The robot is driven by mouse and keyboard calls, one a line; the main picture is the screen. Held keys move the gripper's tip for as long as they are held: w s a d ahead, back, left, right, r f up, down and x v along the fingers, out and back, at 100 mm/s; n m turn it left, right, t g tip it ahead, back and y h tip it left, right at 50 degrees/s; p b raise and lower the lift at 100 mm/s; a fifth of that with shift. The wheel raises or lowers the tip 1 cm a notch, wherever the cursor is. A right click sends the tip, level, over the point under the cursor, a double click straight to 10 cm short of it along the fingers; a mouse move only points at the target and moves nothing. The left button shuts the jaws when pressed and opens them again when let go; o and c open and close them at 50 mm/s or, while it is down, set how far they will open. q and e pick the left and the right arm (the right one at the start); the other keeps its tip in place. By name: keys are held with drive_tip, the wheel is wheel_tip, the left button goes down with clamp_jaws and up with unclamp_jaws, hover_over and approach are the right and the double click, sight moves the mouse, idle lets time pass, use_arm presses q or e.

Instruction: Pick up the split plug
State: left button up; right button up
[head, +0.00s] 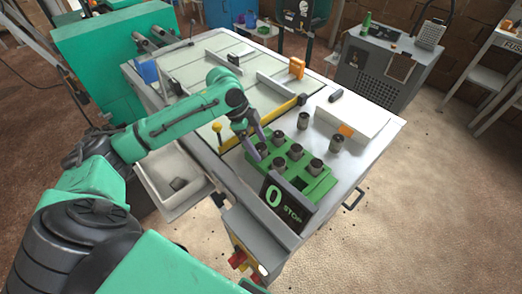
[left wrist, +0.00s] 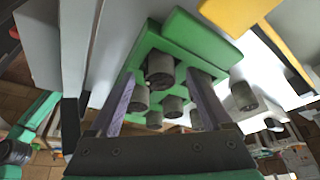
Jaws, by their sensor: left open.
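Several dark grey cylindrical plugs stand in a green rack (head: 322,187) at the table's near corner. One plug (left wrist: 160,70) in the left wrist view lies between the spread fingers of my left gripper (left wrist: 162,80), with visible room on either side. In the head view my left gripper (head: 257,144) is at the rack's left end, partly hiding the plugs there. Two plugs stand outside the rack on the table, one behind it (head: 303,120) and one to its right (head: 336,145). I cannot tell which plug is split. My right gripper is not in view.
A black stop sign (head: 283,204) stands at the rack's near side. A yellow-and-black bar (head: 283,109) lies behind the rack. The table's right margin is clear.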

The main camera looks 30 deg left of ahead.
use_arm(q)
clamp_jaws()
